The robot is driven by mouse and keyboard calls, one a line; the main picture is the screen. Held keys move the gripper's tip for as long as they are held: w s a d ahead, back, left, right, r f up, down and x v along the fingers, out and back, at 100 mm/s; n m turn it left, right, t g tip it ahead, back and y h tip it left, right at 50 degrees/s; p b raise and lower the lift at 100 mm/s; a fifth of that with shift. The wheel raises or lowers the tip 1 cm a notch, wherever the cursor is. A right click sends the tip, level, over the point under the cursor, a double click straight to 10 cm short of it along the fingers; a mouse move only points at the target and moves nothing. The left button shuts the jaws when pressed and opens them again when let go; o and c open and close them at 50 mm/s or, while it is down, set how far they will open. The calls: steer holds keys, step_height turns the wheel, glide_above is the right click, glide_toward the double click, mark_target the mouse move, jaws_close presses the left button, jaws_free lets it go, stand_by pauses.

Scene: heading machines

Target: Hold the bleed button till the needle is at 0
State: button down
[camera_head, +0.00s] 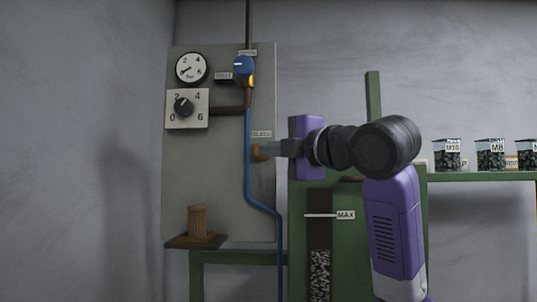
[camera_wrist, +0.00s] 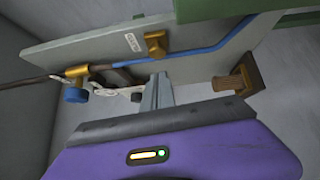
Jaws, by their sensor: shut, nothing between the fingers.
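The brass bleed button (camera_head: 257,152) sticks out from the grey panel under a small label reading BLEED (camera_head: 261,133). My gripper (camera_head: 272,150) is shut and empty, its fingertips right at the button's right side in the head view. In the wrist view the button (camera_wrist: 156,44) shows just beyond my fingertips (camera_wrist: 160,76); I cannot tell whether they touch it. The round pressure gauge (camera_head: 191,68) is at the panel's top left. Its dark needle seems to point to the lower left, but its exact reading is too small to tell.
A black knob on a white scale plate (camera_head: 186,108) sits below the gauge. A blue-handled valve (camera_head: 244,66) and blue tube (camera_head: 248,180) run down the panel. Green machine frame and labelled jars (camera_head: 447,155) are to the right.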

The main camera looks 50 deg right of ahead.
steer(key=s+a+b, duration=0.1)
steer(key=s+b, duration=0.1)
steer(key=s, duration=0.6)
steer(key=shift+a, duration=0.4)
